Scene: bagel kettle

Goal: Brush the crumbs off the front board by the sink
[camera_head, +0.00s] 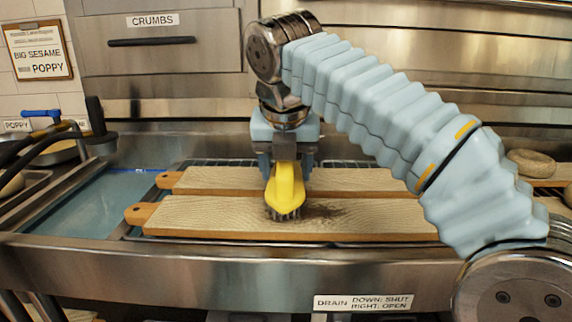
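The front board (200,216) is a long pale wooden plank with an orange tip at its left end. It lies on a wire rack beside the sink basin (90,215). Dark crumbs (328,211) are spread on it, just right of the brush. My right gripper (286,163) comes down from above, shut on a yellow brush (286,187). The brush's dark bristles are at the board's surface, at the left edge of the crumbs. The board's right end is hidden behind my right arm. My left gripper is not in view.
A second board (220,180) lies parallel behind the front one. A bagel (531,162) sits on a board at the right. A black hose and blue-handled tap (41,113) stand at the left. A drawer (160,45) labelled CRUMBS is behind. The front board's left part is clear.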

